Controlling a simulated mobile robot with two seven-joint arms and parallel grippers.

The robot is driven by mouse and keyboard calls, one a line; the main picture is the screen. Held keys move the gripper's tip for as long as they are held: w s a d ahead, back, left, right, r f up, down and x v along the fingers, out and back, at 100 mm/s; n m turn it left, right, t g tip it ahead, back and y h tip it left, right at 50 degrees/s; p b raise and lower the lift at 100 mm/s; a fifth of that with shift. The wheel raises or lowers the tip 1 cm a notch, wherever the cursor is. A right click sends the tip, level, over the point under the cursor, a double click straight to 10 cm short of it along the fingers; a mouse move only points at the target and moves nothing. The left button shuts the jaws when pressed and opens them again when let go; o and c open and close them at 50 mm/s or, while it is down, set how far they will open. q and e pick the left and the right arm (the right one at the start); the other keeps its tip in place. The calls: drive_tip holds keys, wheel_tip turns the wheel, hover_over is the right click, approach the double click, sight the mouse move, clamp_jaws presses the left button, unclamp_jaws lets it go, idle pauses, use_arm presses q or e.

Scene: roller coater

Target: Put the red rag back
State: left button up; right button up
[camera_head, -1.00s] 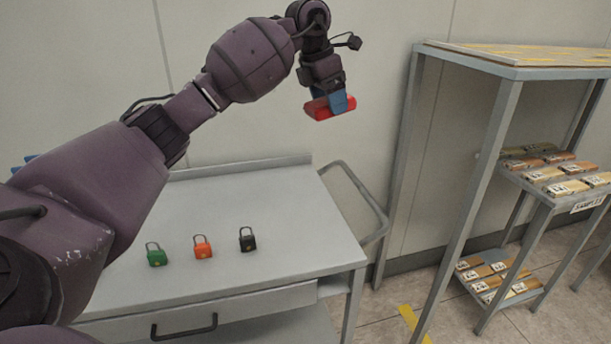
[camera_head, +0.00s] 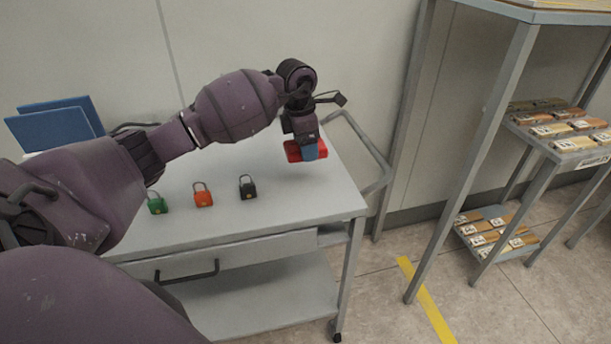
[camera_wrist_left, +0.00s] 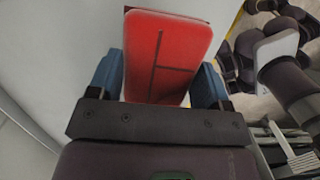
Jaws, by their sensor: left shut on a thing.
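The red rag (camera_head: 293,152) is a flat, folded red block. My left gripper (camera_head: 309,150) is shut on it, over the right part of the grey cart top. In the left wrist view the rag (camera_wrist_left: 168,55) sits between the two blue fingers of the gripper (camera_wrist_left: 163,85), with dark creases on its face. I cannot tell whether the rag touches the cart top (camera_head: 265,215). My right gripper is not seen clearly in any view.
Green (camera_head: 157,204), orange-red (camera_head: 203,198) and black (camera_head: 247,189) padlocks stand on the cart left of the rag. Blue panels (camera_head: 50,130) stand at the back left. A shelf rack (camera_head: 475,150) with labelled samples is at the right. The cart's front right is clear.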

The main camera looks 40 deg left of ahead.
sight(307, 184)
use_arm(q)
wheel_tip(307, 184, down, 10)
drive_tip(key=shift+r+b, duration=0.1)
drive_tip(key=shift+b, duration=0.2)
idle(0.3)
drive_tip(key=o, duration=0.8)
drive_tip(key=r, duration=0.8)
drive_tip(key=s+a+r, duration=0.1)
drive_tip(key=r, duration=0.3)
drive_tip(key=shift+s+p, duration=0.1)
drive_tip(key=shift+p, duration=0.25)
drive_tip(key=shift+d+f, duration=0.1)
